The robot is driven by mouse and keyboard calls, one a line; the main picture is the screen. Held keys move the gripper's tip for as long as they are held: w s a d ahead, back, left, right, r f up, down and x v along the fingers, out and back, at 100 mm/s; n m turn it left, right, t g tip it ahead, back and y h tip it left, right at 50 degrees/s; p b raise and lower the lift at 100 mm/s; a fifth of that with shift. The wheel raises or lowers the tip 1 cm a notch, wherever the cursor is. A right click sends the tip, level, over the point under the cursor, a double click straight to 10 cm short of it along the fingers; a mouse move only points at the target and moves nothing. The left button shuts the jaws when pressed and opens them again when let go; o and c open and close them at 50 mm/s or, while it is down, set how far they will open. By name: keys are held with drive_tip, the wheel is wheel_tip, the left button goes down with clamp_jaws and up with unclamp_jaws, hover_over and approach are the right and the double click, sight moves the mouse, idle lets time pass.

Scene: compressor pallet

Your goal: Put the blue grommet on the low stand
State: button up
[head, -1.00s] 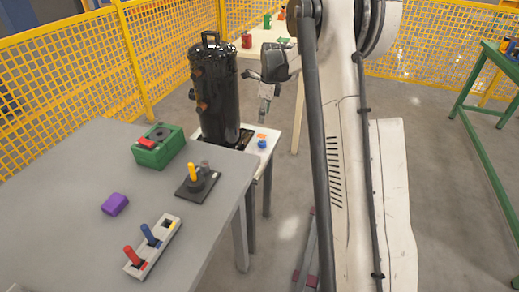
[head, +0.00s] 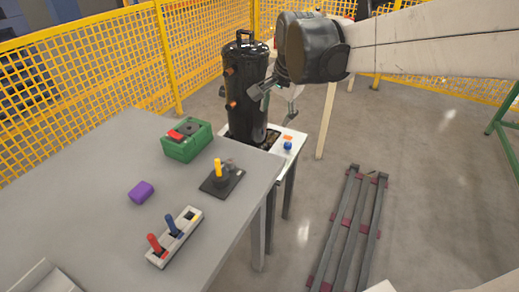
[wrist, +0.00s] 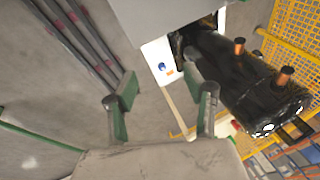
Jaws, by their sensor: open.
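A small blue piece, apparently the blue grommet (head: 288,146), sits on a white-topped stand (head: 280,165) beside the black compressor; this looks like the low stand. An orange patch lies close beside the grommet. The grommet also shows in the wrist view (wrist: 162,65), on the white top (wrist: 152,52). My gripper (head: 271,104) is above the stand, in front of the compressor, partly hidden by my wrist. In the wrist view its green-padded fingers (wrist: 161,84) are spread with nothing between them. The grommet lies beyond the fingertips, apart from them.
The tall black compressor (head: 245,85) stands close to my gripper. The grey table (head: 110,200) holds a green box (head: 187,139), a yellow-handled joystick (head: 222,178), a purple block (head: 140,192) and a lever rack (head: 185,222). Dark rails (head: 350,220) lie on the floor at right.

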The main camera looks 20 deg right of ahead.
drive_tip(key=s+a+f+n+t, duration=0.1)
drive_tip(key=s+a+f+n, duration=0.1)
drive_tip(key=s+n, duration=0.4)
drive_tip(key=s+a+f+n+t, duration=0.1)
drive_tip(key=s+a+n, duration=0.4)
drive_tip(key=s, duration=0.7)
drive_tip(key=shift+s+f+n+t, duration=0.15)
drive_tip(key=shift+f+n+t, duration=0.25)
drive_tip(key=shift+r+p, duration=0.9)
